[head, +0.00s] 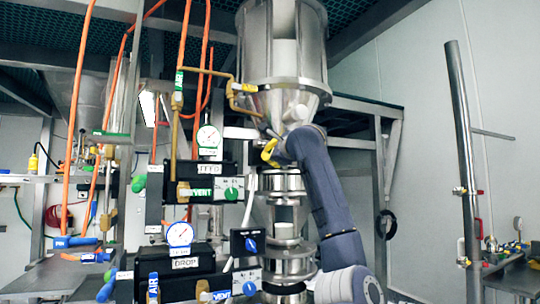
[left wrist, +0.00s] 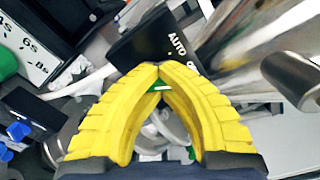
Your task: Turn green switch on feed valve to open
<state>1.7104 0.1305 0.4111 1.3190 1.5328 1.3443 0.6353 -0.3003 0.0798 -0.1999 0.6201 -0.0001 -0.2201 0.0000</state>
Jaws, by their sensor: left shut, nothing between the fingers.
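The feed valve's black body (head: 212,174) carries a FEED label and a round gauge (head: 209,137) above it, left of the steel hopper column in the head view. A green switch (head: 231,193) sits on a small pale plate beside the green VENT label. My left gripper (head: 268,151), with yellow fingers, is up and to the right of the switch, apart from it in the picture. In the left wrist view the fingers (left wrist: 160,67) are shut tip to tip with nothing between them. A small green part (left wrist: 157,86) shows behind them, partly hidden. My right gripper is not visible.
Below is a similar valve labelled DROP (head: 185,263) with blue switches. A black box with a blue knob (head: 248,242) stands below the green switch. A black box marked AUTO (left wrist: 160,40) shows near the fingertips. Orange hoses (head: 80,100) hang at left; the steel hopper (head: 285,45) stands behind.

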